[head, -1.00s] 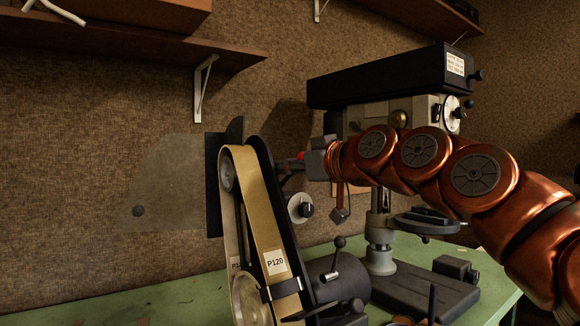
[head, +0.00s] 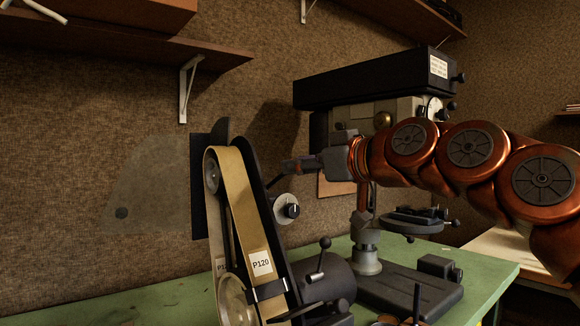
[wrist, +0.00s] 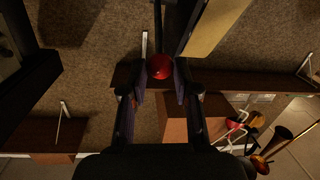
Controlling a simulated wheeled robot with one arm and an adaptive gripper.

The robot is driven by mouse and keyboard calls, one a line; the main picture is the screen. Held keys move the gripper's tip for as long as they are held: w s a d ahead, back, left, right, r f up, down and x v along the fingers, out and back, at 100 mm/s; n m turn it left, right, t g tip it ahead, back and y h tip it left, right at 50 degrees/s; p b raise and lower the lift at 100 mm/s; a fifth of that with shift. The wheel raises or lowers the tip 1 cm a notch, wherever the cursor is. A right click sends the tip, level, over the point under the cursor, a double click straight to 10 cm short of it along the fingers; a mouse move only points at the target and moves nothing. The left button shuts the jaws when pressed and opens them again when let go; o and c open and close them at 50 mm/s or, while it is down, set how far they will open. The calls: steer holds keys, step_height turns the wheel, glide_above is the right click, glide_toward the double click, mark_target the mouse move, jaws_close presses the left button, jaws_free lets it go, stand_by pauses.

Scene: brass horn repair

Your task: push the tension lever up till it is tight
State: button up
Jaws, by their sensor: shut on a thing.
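The tension lever (head: 277,184) is a dark rod on the right side of the belt sander (head: 238,200), slanting up to the right towards my gripper. Its red ball knob (wrist: 160,67) lies between my fingers in the wrist view. In the head view the knob is hidden at the fingers. My gripper (head: 291,166) reaches in from the right, roughly level, and it also shows in the wrist view (wrist: 160,84). It is shut on the knob. The sanding belt (head: 237,190), marked P120, runs over the sander's top roller; its tightness cannot be judged.
A drill press (head: 370,93) stands close behind my arm on the green bench (head: 400,262). A wall shelf (head: 120,55) hangs at the upper left. Several brass parts (wrist: 262,160) show at the wrist view's lower right.

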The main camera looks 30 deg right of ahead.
steer(key=shift+s+d+r, duration=0.1)
steer(key=shift+s+d, duration=0.1)
steer(key=shift+s, duration=0.05)
steer(key=shift+s+d+b, duration=0.15)
steer(key=shift+s+b, duration=0.2)
steer(key=shift+s, duration=0.2)
